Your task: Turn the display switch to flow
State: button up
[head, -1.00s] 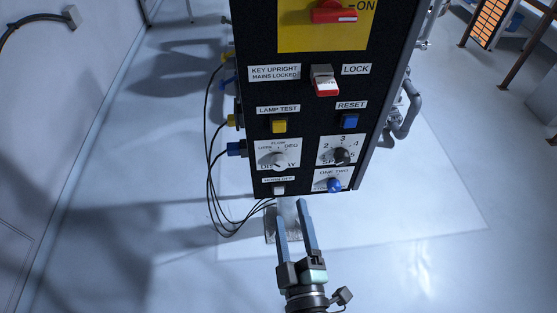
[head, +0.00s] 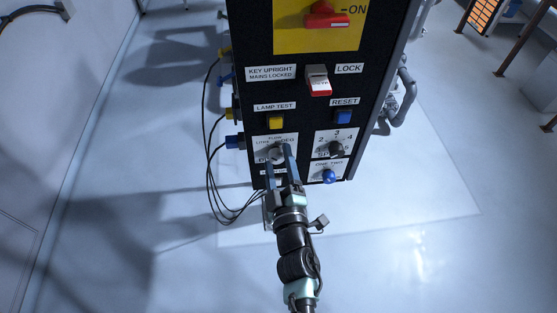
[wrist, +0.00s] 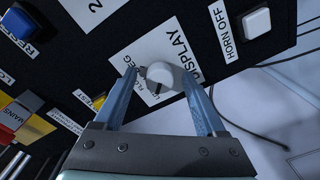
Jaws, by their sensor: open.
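The display switch (wrist: 160,73) is a pale grey knob on a white plate lettered DISPLAY (wrist: 145,50) in the wrist view. In the head view the knob (head: 276,155) shows in part between my fingers, below the yellow lamp test button. My gripper (head: 278,150) is open, with one blue finger on each side of the knob. In the wrist view the fingers (wrist: 160,78) straddle it, the left fingertip close to it; I cannot tell whether either touches. The gripper hides part of the plate's lettering, and I cannot read the knob's setting.
A white horn off button (wrist: 256,22) is close by on the panel. The yellow lamp test button (head: 276,121), blue reset button (head: 343,117), black selector (head: 336,149) and blue knob (head: 329,176) are around it. Cables (head: 210,180) hang at the left.

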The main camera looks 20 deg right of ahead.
grip_shut()
dwell(0.3)
jog(key=shift+m, duration=0.3)
jog(key=m, duration=0.3)
jog(key=shift+p, duration=0.4)
jog(key=m, duration=0.5)
jog(key=shift+p, duration=0.3)
jog(key=shift+m, duration=0.3)
grip_release()
